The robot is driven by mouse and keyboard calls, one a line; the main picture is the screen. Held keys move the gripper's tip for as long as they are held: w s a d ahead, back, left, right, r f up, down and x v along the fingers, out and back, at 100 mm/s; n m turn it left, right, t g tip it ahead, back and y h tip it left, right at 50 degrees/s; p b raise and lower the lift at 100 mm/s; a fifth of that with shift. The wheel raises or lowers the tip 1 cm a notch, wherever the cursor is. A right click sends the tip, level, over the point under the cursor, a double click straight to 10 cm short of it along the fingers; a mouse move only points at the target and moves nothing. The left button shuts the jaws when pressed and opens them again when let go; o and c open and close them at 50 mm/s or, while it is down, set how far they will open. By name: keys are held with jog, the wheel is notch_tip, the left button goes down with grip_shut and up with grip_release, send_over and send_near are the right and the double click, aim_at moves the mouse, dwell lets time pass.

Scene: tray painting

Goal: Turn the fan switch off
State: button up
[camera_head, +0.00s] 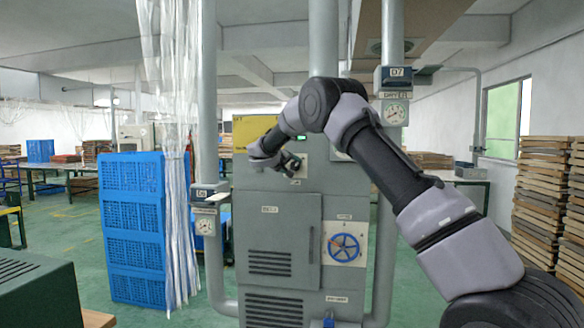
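A grey machine cabinet (250,190) stands ahead, with a control area on its upper front. My gripper (292,168) is at this area, in front of a small pale plate (303,158). A dark part shows at the gripper's tip, but I cannot tell whether it is a finger or a switch knob. The fan switch is not clearly visible; my gripper and arm cover part of the panel. I cannot tell whether the gripper touches anything or is open or shut. A small green display (301,137) shows just above, partly behind my arm.
A round blue-rimmed wheel (344,247) and a vented door (285,240) are lower on the cabinet. Pipes with gauges (396,112) stand either side. Blue crates (133,230) and a clear strip curtain (178,200) are left; stacked wooden trays (540,190) are right.

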jog(key=c, duration=0.5)
